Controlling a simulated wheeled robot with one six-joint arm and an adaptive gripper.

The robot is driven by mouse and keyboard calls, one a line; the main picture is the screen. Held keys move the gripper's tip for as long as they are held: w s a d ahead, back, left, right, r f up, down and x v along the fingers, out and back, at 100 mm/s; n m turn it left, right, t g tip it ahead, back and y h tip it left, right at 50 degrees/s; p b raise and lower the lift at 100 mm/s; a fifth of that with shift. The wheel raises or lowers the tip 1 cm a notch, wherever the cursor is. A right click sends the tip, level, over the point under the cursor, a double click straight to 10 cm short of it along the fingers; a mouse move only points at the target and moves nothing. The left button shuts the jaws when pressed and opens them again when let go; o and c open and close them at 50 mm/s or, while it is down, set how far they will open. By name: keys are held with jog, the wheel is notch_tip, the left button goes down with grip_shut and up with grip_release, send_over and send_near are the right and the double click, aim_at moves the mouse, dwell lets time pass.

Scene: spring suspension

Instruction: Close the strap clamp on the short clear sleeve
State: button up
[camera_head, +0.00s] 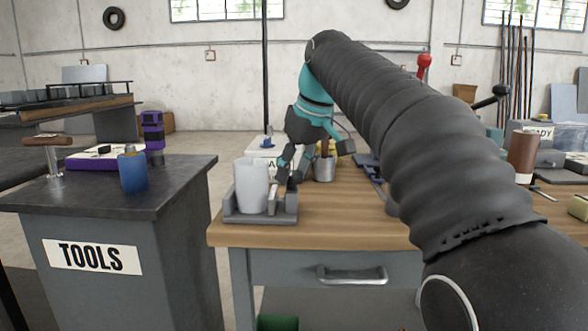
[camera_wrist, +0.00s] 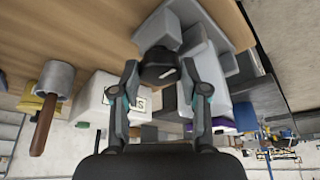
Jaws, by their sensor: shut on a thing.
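My gripper (camera_wrist: 162,64) points down over the left end of the wooden bench. In the wrist view its two fingers stand on either side of a dark rounded piece (camera_wrist: 160,72) with a pale streak, and they are closed on it. I cannot tell for certain that this piece is the strap clamp. A whitish cylinder (camera_head: 251,186) stands upright in a grey tray (camera_head: 262,218), left of my gripper in the head view. I cannot tell whether it is the short clear sleeve. The wrist view also shows the grey tray (camera_wrist: 215,50) beyond the fingers.
A metal can (camera_head: 324,171) with a brown-handled tool stands close to the right of my gripper. A white labelled box (camera_wrist: 100,98) is nearby. A dark tools cabinet (camera_head: 110,245) with a blue can (camera_head: 132,172) stands left, across a gap. The bench front is clear.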

jog(key=m+h+p, duration=0.1)
jog(key=m+p, duration=0.1)
jog(key=m+h+p, duration=0.1)
jog(key=m, duration=0.2)
jog(key=shift+s+a+r+t+p, duration=0.1)
jog(key=shift+a+r+t+p, duration=0.1)
jog(key=shift+t+p, duration=0.2)
jog(key=m+h+p, duration=0.1)
jog(key=m, duration=0.2)
jog(key=m+h+p, duration=0.1)
jog(key=m+p, duration=0.1)
jog(key=shift+a+f+m, duration=0.15)
jog(key=shift+m, duration=0.25)
jog(key=o, duration=1.1)
jog(key=shift+o, duration=0.2)
jog(key=shift+f, duration=0.1)
